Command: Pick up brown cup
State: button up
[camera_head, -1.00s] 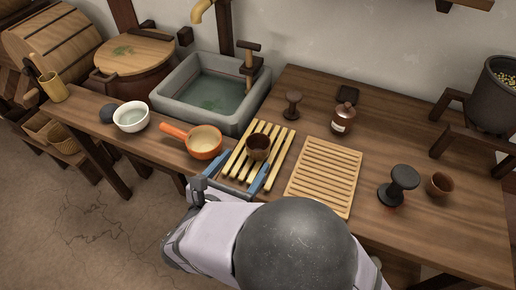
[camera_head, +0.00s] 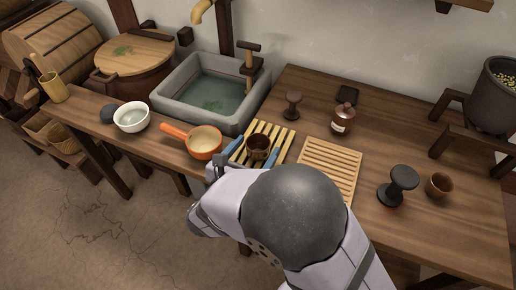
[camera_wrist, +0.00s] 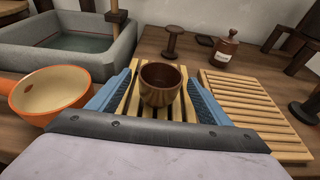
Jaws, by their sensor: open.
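A dark brown cup (camera_head: 258,146) stands upright on a slatted wooden rack (camera_head: 272,128) near the sink. In the wrist view the cup (camera_wrist: 160,84) sits between the blue fingers of my gripper (camera_wrist: 160,95). The gripper is open, with one finger on each side of the cup and a gap showing beside it. In the head view my gripper (camera_head: 257,156) reaches the rack from the front, and my arm hides the rack's near part. A second, smaller brown cup (camera_head: 440,184) stands at the right of the table.
An orange pan (camera_head: 204,143) is left of the rack, and a second slatted board (camera_head: 330,165) is to its right. A brown bottle (camera_head: 342,119), a dark spool-shaped object (camera_head: 292,104) and the stone sink (camera_head: 210,90) are behind. A white bowl (camera_head: 131,117) is further left.

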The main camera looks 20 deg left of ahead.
jog(key=c, duration=1.2)
jog(key=shift+r, duration=0.1)
notch_tip(320, 180, up, 10)
jog(key=shift+f+p, duration=0.1)
jog(key=shift+p, duration=0.4)
